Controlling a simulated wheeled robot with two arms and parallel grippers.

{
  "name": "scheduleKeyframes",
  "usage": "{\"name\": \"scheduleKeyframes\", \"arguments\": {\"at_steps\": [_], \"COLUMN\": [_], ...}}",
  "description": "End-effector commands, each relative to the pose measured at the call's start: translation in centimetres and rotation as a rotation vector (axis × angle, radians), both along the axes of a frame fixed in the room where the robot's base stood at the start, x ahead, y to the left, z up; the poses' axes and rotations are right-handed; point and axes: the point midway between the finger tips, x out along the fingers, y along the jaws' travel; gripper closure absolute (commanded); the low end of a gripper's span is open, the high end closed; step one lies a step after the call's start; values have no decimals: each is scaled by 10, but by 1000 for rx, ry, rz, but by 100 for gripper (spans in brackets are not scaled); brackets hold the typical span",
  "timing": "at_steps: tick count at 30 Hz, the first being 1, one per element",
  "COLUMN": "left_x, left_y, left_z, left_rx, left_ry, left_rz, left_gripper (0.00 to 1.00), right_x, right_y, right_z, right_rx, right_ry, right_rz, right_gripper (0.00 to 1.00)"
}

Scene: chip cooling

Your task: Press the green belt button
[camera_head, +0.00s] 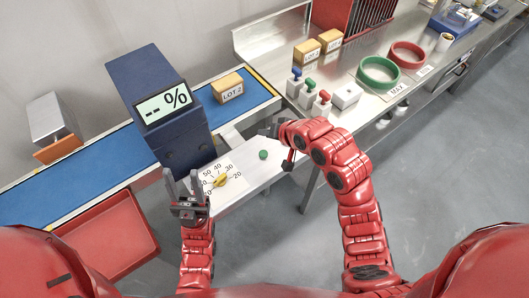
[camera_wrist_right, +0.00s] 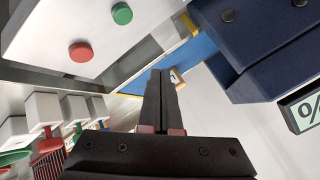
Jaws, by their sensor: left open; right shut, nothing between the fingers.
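The green button (camera_head: 263,154) sits on the pale panel in front of the belt, uncovered in the head view. In the right wrist view the green button (camera_wrist_right: 122,13) is near the top edge, with a red button (camera_wrist_right: 80,52) beside it. My right gripper (camera_wrist_right: 162,75) is shut and empty. Its fingertips are apart from the green button, which lies off to their upper left in that view. My left gripper (camera_head: 188,190) is open and empty, close to the yellow dial knob (camera_head: 220,181) at the panel's left.
A dark blue machine with a "-- %" display (camera_head: 163,105) stands over the blue belt (camera_head: 85,170). A LOT 2 box (camera_head: 228,87) sits on the belt. A red tray (camera_head: 110,235) lies at the lower left.

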Motion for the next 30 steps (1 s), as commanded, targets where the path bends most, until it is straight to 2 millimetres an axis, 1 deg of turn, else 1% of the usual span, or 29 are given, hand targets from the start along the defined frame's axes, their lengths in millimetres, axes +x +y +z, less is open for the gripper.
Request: {"name": "scheduleKeyframes", "arguments": {"at_steps": [5,8,11,22,26,30], "left_x": [0,0,0,0,0,0], "left_y": [0,0,0,0,0,0], "left_z": [-3,-7,-14,-46,-52,-53], "left_rx": [0,0,0,0,0,0], "left_ry": [0,0,0,0,0,0], "left_rz": [0,0,0,0,0,0], "left_gripper": [50,50,50,50,50,50], "right_x": [0,0,0,0,0,0], "right_y": [0,0,0,0,0,0], "right_z": [-4,-11,-22,-74,-85,-89], "right_rx": [0,0,0,2,1,1], "right_ry": [-1,0,2,1,0,-1], "right_rz": [-1,0,-1,-1,-1,0], "right_gripper": [100,100,100,100,100,100]}}
